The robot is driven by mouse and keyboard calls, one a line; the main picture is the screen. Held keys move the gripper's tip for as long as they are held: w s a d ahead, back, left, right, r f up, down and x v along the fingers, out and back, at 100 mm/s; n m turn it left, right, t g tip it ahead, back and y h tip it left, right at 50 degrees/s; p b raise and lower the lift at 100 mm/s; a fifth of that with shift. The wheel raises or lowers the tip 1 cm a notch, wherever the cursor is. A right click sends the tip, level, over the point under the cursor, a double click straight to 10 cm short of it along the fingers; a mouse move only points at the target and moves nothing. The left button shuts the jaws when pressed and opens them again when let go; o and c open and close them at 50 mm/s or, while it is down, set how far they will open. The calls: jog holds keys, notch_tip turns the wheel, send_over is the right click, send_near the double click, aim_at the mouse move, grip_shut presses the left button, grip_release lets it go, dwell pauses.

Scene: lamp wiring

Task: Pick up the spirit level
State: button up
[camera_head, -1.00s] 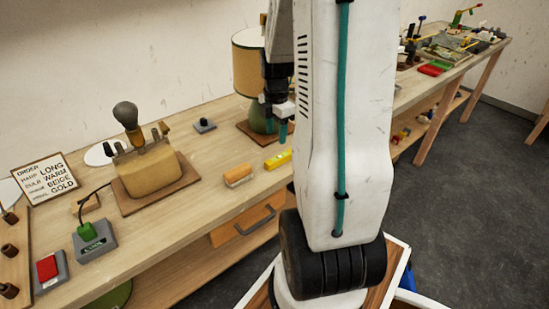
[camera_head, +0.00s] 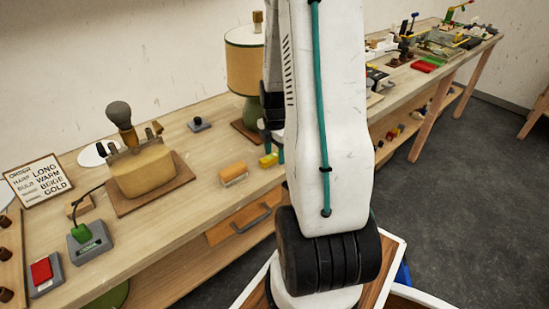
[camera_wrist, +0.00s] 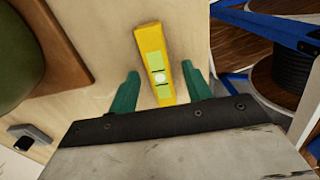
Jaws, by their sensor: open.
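The spirit level is a short yellow bar with pale green vials. In the wrist view the spirit level (camera_wrist: 153,58) lies on the wooden bench, its near end between the two green fingers of my gripper (camera_wrist: 158,88). The fingers are open, one on each side, with a gap to the bar on both sides. In the head view the spirit level (camera_head: 268,160) shows only in part, at the bench's front edge. My gripper (camera_head: 273,146) is above it there, mostly hidden behind my white arm.
A table lamp (camera_head: 245,68) on a wooden base stands just behind the level. A wooden-handled block (camera_head: 233,174) lies to its left. A small grey switch (camera_head: 199,124) sits farther back. In the wrist view a cable spool (camera_wrist: 285,72) and blue frame are at the right.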

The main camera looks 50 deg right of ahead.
grip_shut()
